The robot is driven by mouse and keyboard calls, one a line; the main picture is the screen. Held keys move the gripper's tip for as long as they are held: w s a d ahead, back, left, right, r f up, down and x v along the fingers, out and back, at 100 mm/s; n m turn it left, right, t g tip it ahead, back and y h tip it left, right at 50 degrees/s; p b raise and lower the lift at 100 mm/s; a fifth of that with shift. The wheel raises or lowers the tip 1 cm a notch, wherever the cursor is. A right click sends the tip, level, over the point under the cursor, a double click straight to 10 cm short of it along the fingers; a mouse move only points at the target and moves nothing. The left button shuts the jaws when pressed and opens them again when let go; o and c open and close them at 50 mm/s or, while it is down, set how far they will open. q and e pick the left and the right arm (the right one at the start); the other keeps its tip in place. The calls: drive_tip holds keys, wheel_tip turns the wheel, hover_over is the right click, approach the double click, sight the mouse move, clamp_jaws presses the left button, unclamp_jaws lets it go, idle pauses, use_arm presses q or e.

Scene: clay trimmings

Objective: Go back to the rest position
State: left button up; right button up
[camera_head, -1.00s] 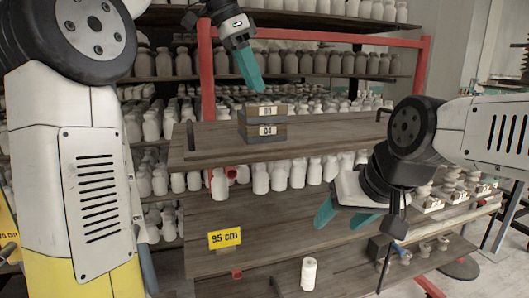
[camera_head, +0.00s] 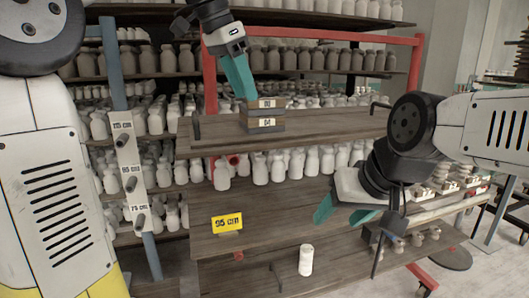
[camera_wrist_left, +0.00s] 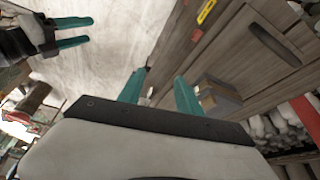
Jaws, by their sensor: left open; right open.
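My left gripper (camera_head: 240,76) has teal fingers and hangs over the upper plank shelf, pointing down close to a small stack of grey and brown boxes (camera_head: 263,115). In the left wrist view its fingers (camera_wrist_left: 160,92) are apart with nothing between them, and a box (camera_wrist_left: 218,98) shows beside the right finger. My right gripper (camera_head: 343,212) is in front of the shelving at the right, its teal fingers apart and empty, pointing down and left. It also shows at the upper left of the left wrist view (camera_wrist_left: 75,32).
The upper shelf (camera_head: 345,123) is mostly bare. A yellow "95 cm" sign (camera_head: 227,224) and a white cylinder (camera_head: 306,260) are on lower shelves. Pale jars fill the racks.

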use_arm(q)
drive_tip(key=s+a+f+n+t, duration=0.1)
drive_tip(key=s+a+f+n, duration=0.2)
drive_tip(key=s+f, duration=0.2)
drive_tip(key=s+a+f+n+t+y, duration=0.1)
drive_tip(key=s+a+f+n, duration=0.2)
drive_tip(key=f, duration=0.6)
drive_tip(key=s+a+f+n+t, duration=0.1)
drive_tip(key=s+a+f+n, duration=0.2)
drive_tip(key=s+f+n, duration=0.2)
drive_tip(key=s+f, duration=0.2)
drive_tip(key=s, duration=0.1)
drive_tip(key=shift+a+f+t+y, duration=0.2)
drive_tip(key=shift+f+t+y, duration=0.15)
drive_tip(key=shift+t+y, duration=0.05)
drive_tip(key=shift+s, duration=0.1)
